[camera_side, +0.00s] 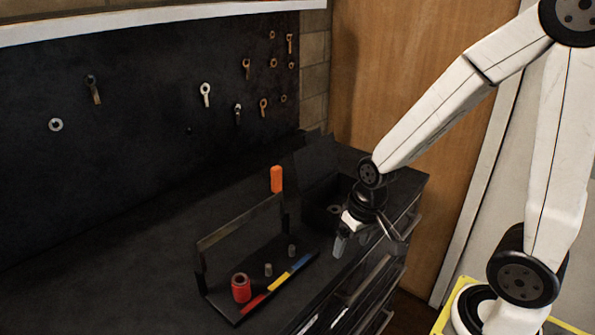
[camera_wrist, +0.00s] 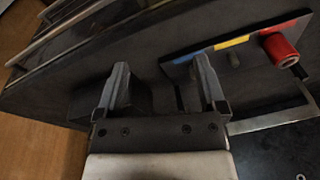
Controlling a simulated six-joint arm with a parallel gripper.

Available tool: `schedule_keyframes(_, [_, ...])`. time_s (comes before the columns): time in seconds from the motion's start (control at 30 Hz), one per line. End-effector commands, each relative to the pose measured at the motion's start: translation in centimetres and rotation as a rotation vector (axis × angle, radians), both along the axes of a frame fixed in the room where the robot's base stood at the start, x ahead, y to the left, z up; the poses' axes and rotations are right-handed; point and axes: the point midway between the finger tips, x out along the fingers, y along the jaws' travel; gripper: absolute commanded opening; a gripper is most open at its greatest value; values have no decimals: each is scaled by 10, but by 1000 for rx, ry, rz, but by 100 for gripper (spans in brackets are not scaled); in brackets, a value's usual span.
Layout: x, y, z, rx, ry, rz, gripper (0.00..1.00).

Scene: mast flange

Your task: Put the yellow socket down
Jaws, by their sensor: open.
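I cannot make out a yellow socket in either view. My gripper (camera_side: 352,240) is open, and nothing shows between its fingers in the wrist view (camera_wrist: 163,80). It hangs over the bench's front right part, to the right of the socket rack (camera_side: 222,308). The rack also shows in the wrist view (camera_wrist: 203,49), with red, yellow and blue marks along its edge. A red socket (camera_side: 241,288) stands at the red mark and shows in the wrist view (camera_wrist: 280,49). Bare grey pegs (camera_side: 268,270) stand by the yellow and blue marks.
A black bin (camera_side: 312,207) stands behind my gripper with a small grey ring-shaped thing in it. An orange handle (camera_side: 277,180) rises behind the rack. Wrenches (camera_side: 206,95) hang on the dark back panel. Drawers with bar handles front the bench. The bench's left part is clear.

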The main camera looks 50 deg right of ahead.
Motion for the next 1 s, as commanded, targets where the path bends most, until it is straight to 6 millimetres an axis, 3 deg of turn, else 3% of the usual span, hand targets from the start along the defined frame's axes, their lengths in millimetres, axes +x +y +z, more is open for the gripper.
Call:
schedule_keyframes(0.1, [1,10,5,-61,-50,158,90])
schedule_keyframes(0.23, [2,14,8,-93,-77,241,90])
schedule_keyframes(1.0, [2,15,8,-99,-81,253,90])
